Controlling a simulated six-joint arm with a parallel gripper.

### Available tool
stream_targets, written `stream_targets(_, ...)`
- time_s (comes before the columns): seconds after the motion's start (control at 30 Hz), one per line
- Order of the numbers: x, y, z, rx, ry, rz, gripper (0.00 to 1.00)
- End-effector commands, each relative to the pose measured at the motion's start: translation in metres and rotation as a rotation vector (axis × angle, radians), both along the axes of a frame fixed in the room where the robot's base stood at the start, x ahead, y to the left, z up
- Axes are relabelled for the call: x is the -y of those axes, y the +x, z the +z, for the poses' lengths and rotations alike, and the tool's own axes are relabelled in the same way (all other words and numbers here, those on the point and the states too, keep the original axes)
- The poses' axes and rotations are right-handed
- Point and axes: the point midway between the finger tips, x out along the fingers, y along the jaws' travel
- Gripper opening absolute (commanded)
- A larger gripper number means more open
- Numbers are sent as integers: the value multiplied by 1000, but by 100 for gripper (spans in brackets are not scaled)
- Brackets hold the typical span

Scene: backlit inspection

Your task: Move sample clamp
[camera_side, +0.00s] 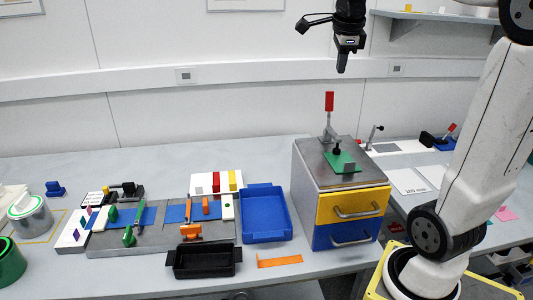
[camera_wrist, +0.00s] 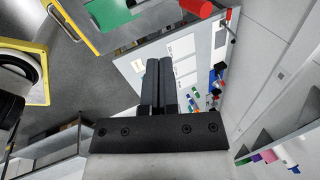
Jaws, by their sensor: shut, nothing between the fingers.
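A toggle clamp with a red handle (camera_side: 329,101) stands upright at the back of the drawer cabinet's grey top. A green plate (camera_side: 341,162) with a dark knob and a small grey block lies in front of it. In the wrist view the red handle (camera_wrist: 196,7) and part of the green plate (camera_wrist: 108,12) show at the top edge. My gripper (camera_side: 342,68) hangs above the cabinet, higher than the red handle and slightly right of it in the side view. Its fingers (camera_wrist: 159,66) are together and empty. Which clamp the task means is not clear.
The cabinet has a yellow drawer (camera_side: 352,205) and a blue drawer (camera_side: 346,232), both with handles. A blue tray (camera_side: 287,217), a black tray (camera_side: 176,268) and a fixture board with orange and green clamps (camera_side: 129,236) lie left. Another toggle clamp (camera_side: 373,135) stands behind right.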

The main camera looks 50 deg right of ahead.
Motion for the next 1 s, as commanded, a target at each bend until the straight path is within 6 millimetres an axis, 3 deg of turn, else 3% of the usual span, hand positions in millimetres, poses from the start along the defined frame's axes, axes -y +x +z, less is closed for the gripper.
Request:
stream_targets(0.37,5,3,-20,-3,1,2,0)
stream_targets(0.93,26,16,-100,-3,3,4,0)
stream_targets(1.0,34,22,-99,-1,0,2,0)
